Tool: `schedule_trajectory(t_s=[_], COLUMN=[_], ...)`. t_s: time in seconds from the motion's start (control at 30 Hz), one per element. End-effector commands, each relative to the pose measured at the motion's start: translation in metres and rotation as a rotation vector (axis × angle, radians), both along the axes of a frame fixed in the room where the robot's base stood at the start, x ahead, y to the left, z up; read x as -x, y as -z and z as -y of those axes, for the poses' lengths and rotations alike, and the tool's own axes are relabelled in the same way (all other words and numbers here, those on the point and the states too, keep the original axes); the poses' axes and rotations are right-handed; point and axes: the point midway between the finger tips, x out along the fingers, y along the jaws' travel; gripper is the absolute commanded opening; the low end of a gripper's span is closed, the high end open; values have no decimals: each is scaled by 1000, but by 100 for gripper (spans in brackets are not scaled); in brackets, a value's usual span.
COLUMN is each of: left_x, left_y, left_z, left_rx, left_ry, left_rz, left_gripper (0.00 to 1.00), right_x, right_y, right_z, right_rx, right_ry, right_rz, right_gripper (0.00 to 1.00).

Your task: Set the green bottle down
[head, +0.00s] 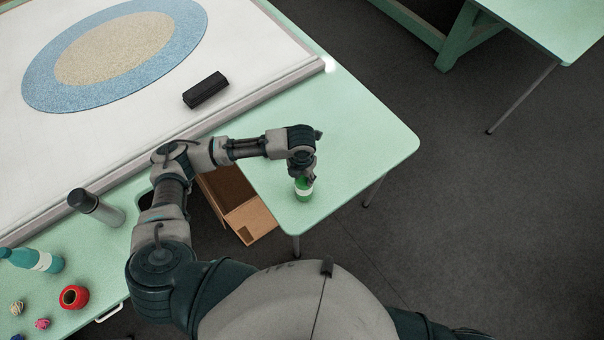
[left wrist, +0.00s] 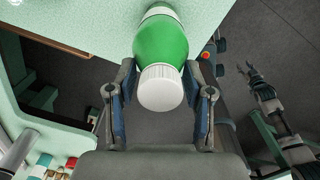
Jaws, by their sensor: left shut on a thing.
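The green bottle (head: 304,186) has a white band and is over the near corner of the pale green table (head: 365,125). In the left wrist view the bottle (left wrist: 161,42) points its ribbed white cap (left wrist: 160,88) at the camera. My left gripper (head: 303,172) is shut on the bottle, with one finger on each side near the cap. The bottle looks about upright; I cannot tell whether its base touches the tabletop. My right gripper (left wrist: 250,72) shows small at the right of the left wrist view, away from the bottle; its jaws are unclear.
The tabletop around the bottle is clear. A white framed board (head: 130,125) with a black block (head: 205,90) lies to the left. An open cardboard box (head: 250,220) is below the table edge. A grey flask (head: 97,207), teal bottle (head: 30,259) and red spool (head: 74,297) are lower left.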

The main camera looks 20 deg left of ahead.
Motion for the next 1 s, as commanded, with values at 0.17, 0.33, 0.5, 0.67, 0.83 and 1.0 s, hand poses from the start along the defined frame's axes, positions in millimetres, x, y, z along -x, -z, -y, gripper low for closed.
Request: schedule_trajectory(t_s=[0.17, 0.33, 0.5, 0.67, 0.83, 1.0], left_x=[0, 0, 0, 0, 0, 1], left_y=[0, 0, 0, -7, -37, -76], left_z=[0, 0, 0, 0, 1, 1], left_rx=[0, 0, 0, 1, 2, 2], left_ry=[0, 1, 1, 1, 2, 2], left_rz=[1, 1, 1, 2, 6, 6], left_gripper=[54, 77, 77, 77, 77, 77], right_x=[0, 0, 1, 1, 1, 1], right_y=[0, 0, 0, 1, 2, 4], right_z=[0, 0, 0, 0, 0, -1], right_rx=[0, 0, 0, 0, -1, -2], right_ry=[0, 0, 0, 0, 0, 1], right_rz=[0, -1, -1, -1, -1, -1], right_gripper=[40, 40, 40, 40, 40, 40])
